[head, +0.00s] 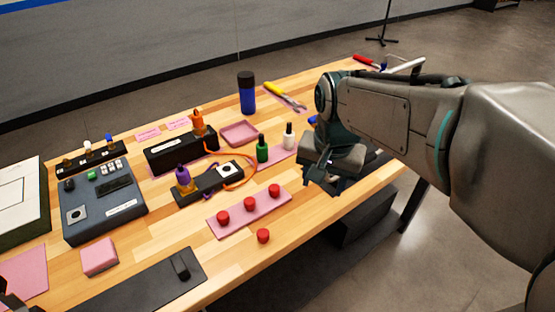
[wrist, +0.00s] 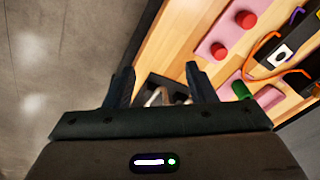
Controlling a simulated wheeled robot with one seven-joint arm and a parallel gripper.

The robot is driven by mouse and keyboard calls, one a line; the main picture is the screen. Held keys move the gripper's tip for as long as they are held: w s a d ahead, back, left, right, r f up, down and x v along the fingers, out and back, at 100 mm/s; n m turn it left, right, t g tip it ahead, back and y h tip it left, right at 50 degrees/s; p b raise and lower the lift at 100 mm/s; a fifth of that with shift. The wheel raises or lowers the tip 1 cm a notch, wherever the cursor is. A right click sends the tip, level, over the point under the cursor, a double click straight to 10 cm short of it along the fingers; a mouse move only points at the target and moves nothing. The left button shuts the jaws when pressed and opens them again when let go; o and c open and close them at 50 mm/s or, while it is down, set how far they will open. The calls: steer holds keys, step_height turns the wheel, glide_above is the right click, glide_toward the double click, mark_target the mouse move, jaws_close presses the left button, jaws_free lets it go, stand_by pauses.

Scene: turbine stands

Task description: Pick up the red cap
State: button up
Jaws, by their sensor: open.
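Three red caps stand in a row on a pink strip (head: 235,214) near the table's front edge: a left one (head: 222,217), a middle one (head: 248,203) and a right one (head: 274,190). Another red cap (head: 263,236) sits on the bare wood just in front of the strip. The wrist view shows two red caps, a nearer one (wrist: 219,51) and a farther one (wrist: 246,19), on the pink strip. My gripper (wrist: 160,82) is open, with nothing between its fingers. In the head view it is right of the strip, apart from the caps.
A dark mat (head: 150,285) lies at the front left. Bare wood surrounds the loose cap.

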steer(key=w+a+m+g, duration=0.2)
steer(key=w+a+m, duration=0.4)
steer(key=w+a, duration=0.45)
glide_above(274, 187)
steer(key=shift+m, duration=0.4)
steer(key=f, duration=0.7)
steer(key=shift+s+a+f, duration=0.2)
steer(key=shift+a+f, duration=0.05)
steer(key=shift+a, duration=0.1)
steer(key=shift+w+d+f+p, duration=0.1)
steer(key=shift+d+f+p, duration=0.1)
steer(key=shift+f, duration=0.7)
steer(key=shift+d+f+p, duration=0.1)
steer(key=shift+f+p, duration=0.1)
steer(key=shift+f, duration=0.75)
steer(key=shift+w+d+f+p, duration=0.1)
steer(key=shift+f+p, duration=0.1)
steer(key=shift+f, duration=0.7)
jaws_close()
